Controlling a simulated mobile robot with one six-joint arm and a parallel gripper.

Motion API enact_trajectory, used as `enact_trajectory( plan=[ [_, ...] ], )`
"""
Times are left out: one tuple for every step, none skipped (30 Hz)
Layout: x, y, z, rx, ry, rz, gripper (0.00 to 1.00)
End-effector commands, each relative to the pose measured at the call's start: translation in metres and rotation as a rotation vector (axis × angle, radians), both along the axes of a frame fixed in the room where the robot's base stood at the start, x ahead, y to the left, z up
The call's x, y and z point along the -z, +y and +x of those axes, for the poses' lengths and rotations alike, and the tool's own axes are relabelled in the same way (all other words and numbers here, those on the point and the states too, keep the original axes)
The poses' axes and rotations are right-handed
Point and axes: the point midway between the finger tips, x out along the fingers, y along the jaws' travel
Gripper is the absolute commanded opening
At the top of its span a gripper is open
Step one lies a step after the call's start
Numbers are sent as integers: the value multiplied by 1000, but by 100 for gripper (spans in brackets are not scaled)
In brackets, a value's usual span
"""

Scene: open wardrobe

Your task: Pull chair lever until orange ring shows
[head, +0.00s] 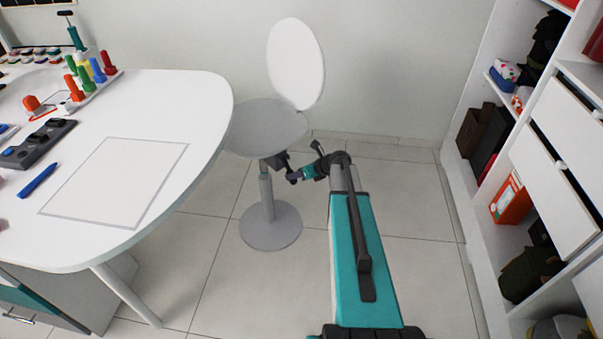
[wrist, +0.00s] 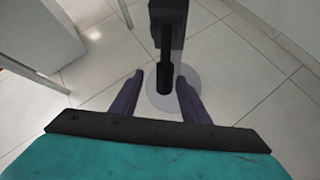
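The chair has a white oval back (head: 296,64), a grey round seat (head: 266,127) and a grey post (head: 266,190) on a round base (head: 270,226). My gripper (head: 293,176) is just under the right side of the seat, close to a dark part below it. In the wrist view, the dark chair lever (wrist: 167,72) reaches down between the two fingers of my gripper (wrist: 160,76). The fingers are apart, with a gap on each side of it. The round base (wrist: 158,101) shows below. I see no orange ring in either view.
A white table (head: 170,110) with pegs, a blue pen (head: 37,180) and a drawn rectangle is at the left. An open wardrobe (head: 460,190) with shelves and drawers stands at the right. The wall is close behind the chair.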

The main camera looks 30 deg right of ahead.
Motion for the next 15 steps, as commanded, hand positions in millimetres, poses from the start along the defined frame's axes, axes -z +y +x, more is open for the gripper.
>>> enact_trajectory(
  plan=[
    [0,0,0,0,-1,0,42],
    [0,0,0,0,-1,0,42],
    [-1,0,0,0,-1,0,42],
    [-1,0,0,0,-1,0,42],
    [-1,0,0,0,-2,0,42],
    [-2,0,0,0,-2,0,42],
    [-2,0,-1,0,-2,0,42],
    [-3,-1,-2,0,-2,0,42],
    [-5,-1,-3,0,-2,0,42],
    [-6,-1,-4,0,-2,0,42],
    [-7,-2,-6,1,-3,1,42],
    [-10,-2,-8,1,-3,1,42],
    [-12,-3,-10,1,-3,1,42],
    [-14,-4,-13,1,-3,1,42],
    [-17,-5,-16,1,-3,1,42]
  ],
)
